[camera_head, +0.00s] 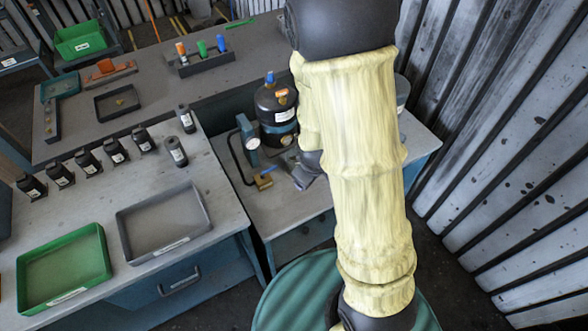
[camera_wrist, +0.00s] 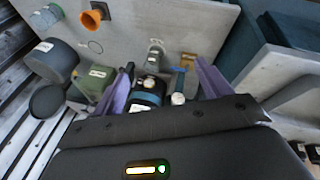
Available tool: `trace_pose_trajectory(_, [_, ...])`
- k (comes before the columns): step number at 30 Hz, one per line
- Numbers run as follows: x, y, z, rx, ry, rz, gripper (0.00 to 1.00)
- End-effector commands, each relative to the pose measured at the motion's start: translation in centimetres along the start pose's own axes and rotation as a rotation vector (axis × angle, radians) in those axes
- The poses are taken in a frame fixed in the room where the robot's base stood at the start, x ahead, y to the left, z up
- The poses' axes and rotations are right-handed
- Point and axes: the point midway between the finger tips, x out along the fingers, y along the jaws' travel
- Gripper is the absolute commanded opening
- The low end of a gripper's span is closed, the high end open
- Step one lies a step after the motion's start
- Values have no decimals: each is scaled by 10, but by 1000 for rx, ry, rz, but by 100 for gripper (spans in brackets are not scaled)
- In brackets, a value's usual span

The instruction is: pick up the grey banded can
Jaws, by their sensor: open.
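I cannot tell for sure which thing is the grey banded can. Two upright dark grey cans with pale labels, one farther back (camera_head: 187,119) and one nearer (camera_head: 176,152), stand on the left bench in the head view. A wide grey can (camera_wrist: 52,62) with a white label shows at the left of the wrist view, outside the fingers. My gripper (camera_wrist: 164,70) is open, and nothing is held between its purple fingers. A black tank with a blue-green band (camera_wrist: 148,92) shows between them. In the head view my gripper (camera_head: 304,178) is beside that tank (camera_head: 277,110), partly hidden by my arm.
Several dark labelled bottles (camera_head: 88,161) stand in a row on the left bench. A grey tray (camera_head: 122,222) and a green tray (camera_head: 22,290) lie in front. A gauge on a bent pipe (camera_head: 248,140) and a brass block (camera_head: 263,181) are near my gripper. A corrugated wall (camera_head: 510,150) rises at right.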

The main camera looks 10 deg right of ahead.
Motion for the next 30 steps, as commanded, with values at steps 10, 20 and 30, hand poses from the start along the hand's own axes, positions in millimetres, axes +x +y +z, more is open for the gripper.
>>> trace_pose_trajectory(10, [125, -6, 16, -677, -32, 265, 77])
trace_pose_trajectory(20, [194, -3, 15, -1455, -145, 609, 77])
trace_pose_trajectory(30, [218, -23, -11, -2169, -292, 987, 77])
